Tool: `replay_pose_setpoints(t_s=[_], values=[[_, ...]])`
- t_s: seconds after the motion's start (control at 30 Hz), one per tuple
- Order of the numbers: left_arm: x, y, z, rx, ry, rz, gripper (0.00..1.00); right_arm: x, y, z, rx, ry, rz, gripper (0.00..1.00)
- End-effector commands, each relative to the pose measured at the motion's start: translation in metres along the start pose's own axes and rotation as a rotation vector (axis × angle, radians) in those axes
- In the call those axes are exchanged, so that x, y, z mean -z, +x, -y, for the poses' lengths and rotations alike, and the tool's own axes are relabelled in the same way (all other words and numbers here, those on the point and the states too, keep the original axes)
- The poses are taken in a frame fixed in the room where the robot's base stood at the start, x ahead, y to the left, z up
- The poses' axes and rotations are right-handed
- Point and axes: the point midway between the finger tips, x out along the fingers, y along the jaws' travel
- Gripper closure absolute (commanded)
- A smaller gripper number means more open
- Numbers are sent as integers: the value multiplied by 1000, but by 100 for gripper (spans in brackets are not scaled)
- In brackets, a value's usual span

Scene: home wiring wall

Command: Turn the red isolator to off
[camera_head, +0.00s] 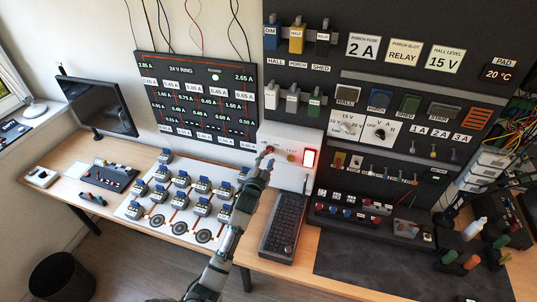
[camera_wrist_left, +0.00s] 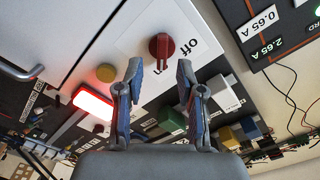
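The red isolator (camera_wrist_left: 162,47) is a round red rotary knob with a raised bar across it, on a white panel (camera_wrist_left: 122,45). In the left wrist view the word "Off" is printed right beside it; the bar runs near vertical in that picture. The isolator also shows small in the head view (camera_head: 270,149), partly covered by my gripper. My left gripper (camera_wrist_left: 160,75) is open, with its two fingers spread and nothing between them. The fingertips are just short of the knob, with no clear contact. My right gripper is in neither view.
A lit red rectangle (camera_wrist_left: 93,104) and a yellowish round button (camera_wrist_left: 105,72) sit on the same panel near the isolator. A keyboard (camera_head: 283,226) lies on the bench below. Blue-topped modules (camera_head: 180,178) stand on a white board at left. A dark switch wall rises at right.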

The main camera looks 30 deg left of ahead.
Motion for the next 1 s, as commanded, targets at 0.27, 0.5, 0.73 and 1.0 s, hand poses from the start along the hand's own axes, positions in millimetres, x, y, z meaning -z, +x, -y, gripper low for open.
replay_pose_setpoints(t_s=[0.27,0.5,0.73,1.0], values=[[-3,33,2,0,-2,2,62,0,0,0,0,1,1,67],[-3,36,1,0,-2,1,62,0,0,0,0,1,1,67],[-2,35,1,0,-1,1,100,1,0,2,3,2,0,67],[0,35,0,0,-6,-2,100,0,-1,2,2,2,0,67]])
